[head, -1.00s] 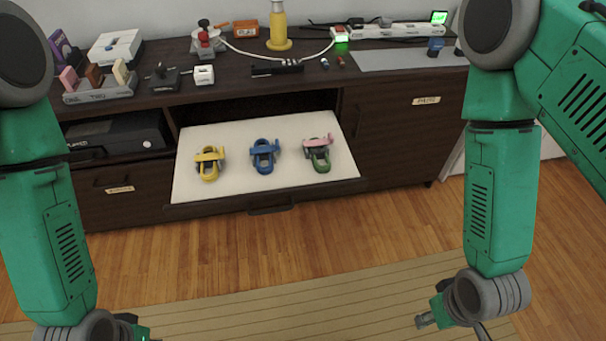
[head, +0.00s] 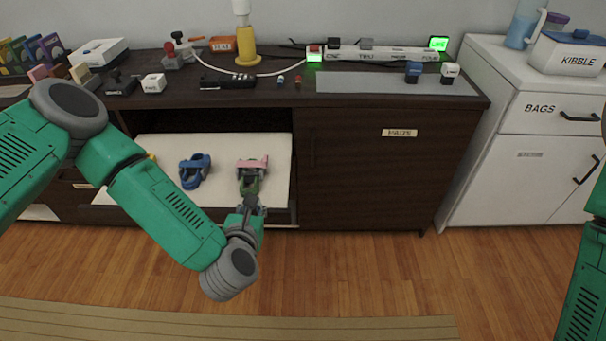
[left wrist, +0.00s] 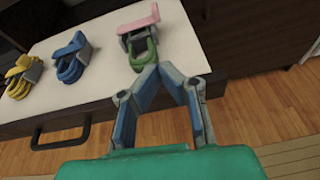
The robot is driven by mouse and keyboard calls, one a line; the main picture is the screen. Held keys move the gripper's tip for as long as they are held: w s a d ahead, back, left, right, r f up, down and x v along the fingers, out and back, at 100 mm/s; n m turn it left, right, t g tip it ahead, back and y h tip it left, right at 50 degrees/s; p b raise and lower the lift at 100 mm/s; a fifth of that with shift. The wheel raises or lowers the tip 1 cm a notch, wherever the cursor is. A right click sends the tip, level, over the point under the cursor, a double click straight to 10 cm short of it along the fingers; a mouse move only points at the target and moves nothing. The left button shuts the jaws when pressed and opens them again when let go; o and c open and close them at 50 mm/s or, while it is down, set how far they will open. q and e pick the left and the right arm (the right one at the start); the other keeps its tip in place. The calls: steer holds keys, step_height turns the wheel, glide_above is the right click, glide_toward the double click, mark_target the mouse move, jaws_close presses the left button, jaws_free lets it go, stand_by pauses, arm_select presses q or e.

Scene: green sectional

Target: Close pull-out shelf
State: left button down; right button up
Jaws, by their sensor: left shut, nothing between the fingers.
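The white pull-out shelf (head: 222,150) extends out of the dark cabinet. It carries a blue clamp-like item (head: 195,171) and a pink-and-green one (head: 251,172); a yellow one (left wrist: 22,75) shows at the left in the left wrist view. The shelf's dark front with its black handle (left wrist: 60,134) also shows there. My left gripper (head: 252,200) is at the front edge of the shelf, right of the handle and just before the pink-and-green item. Its fingertips meet, with nothing between them. Whether it touches the shelf is unclear. My right gripper is out of view.
The cabinet top (head: 300,95) holds a lamp (head: 246,45), a power strip (head: 380,53) and small blocks. A closed dark door (head: 370,165) is right of the shelf. A white cabinet (head: 520,130) stands farther right. The wood floor (head: 340,270) in front is clear.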

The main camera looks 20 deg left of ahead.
arm_select(q)
steer(key=n+b, duration=0.1)
steer(key=b, duration=0.1)
glide_toward(263, 167)
steer(key=shift+w+d+f, duration=0.1)
steer(key=shift+w+f, duration=0.05)
steer(key=shift+f, duration=0.65)
steer(key=w, duration=0.1)
steer(key=w+b, duration=0.1)
steer(key=w, duration=0.3)
steer(key=shift+w+f, duration=0.15)
steer(key=shift+f, duration=0.1)
steer(key=shift+w, duration=0.3)
steer(key=shift+w+a, duration=0.2)
steer(key=shift+a, duration=0.1)
steer(key=shift+w+a+f, duration=0.1)
steer(key=shift+a, duration=0.3)
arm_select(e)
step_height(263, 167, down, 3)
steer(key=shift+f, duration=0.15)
arm_select(q)
steer(key=shift+d, duration=0.15)
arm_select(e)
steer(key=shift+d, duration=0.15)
